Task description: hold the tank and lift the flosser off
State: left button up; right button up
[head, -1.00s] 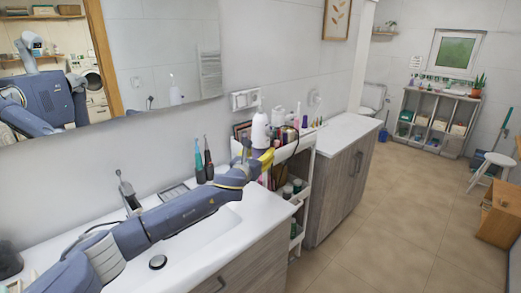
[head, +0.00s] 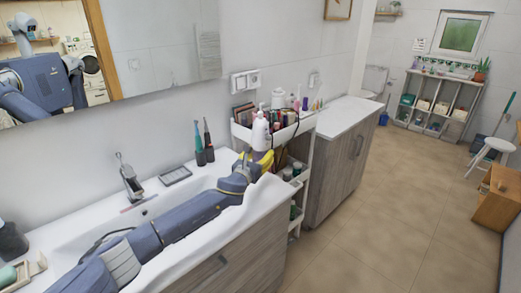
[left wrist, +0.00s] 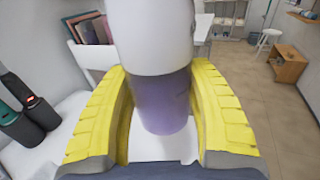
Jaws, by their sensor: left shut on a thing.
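The flosser's white body (head: 260,132) stands upright at the front left of the cart in the head view. In the left wrist view the white body (left wrist: 150,45) sits directly on the purple see-through tank (left wrist: 168,105), with no gap visible between them. My left gripper (head: 262,158) has its yellow fingers shut on the tank, one on each side. The flosser's top is cut off in the left wrist view, and the fingers hide most of the tank in the head view. My right gripper is not in view.
A white cart (head: 303,127) full of cosmetics stands beside the sink counter (head: 75,228). Two dark electric toothbrushes (head: 203,145) stand near the wall, beside a grey tray (head: 175,175) and the faucet (head: 130,180).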

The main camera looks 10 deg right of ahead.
pick_arm(q)
jog(key=shift+f, duration=4.75)
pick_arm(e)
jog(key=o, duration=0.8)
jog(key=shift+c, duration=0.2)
